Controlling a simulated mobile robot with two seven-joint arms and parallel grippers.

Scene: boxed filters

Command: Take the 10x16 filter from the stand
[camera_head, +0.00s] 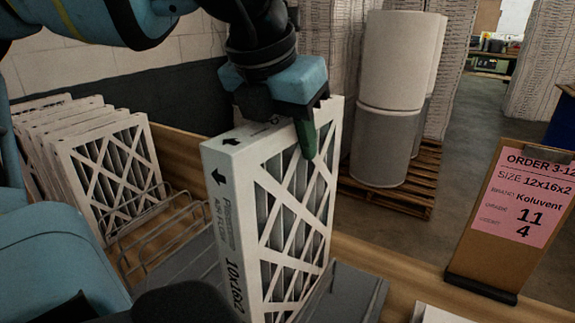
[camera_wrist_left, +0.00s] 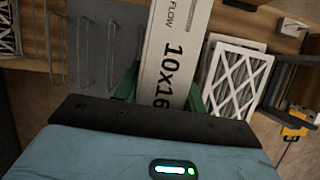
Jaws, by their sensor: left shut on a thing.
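The 10x16 filter (camera_head: 285,215) is a white-framed pleated panel with "10x16x2" printed on its narrow side. It stands upright in the head view, and its printed side (camera_wrist_left: 172,75) shows in the left wrist view. My left gripper (camera_head: 307,132) is shut on its upper edge, with one green finger against the lattice face. The wire stand (camera_head: 160,225) is just left of the filter. The filter's lower end is cut off, so I cannot tell whether it touches anything below. My right gripper is not in view.
Several other filters (camera_head: 105,165) lean in the rack at left. A grey plate (camera_head: 345,293) lies right of the held filter. A clipboard with a pink order card (camera_head: 522,205) reading 12x16x2 stands at right. White rolls (camera_head: 390,100) stand on a pallet behind.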

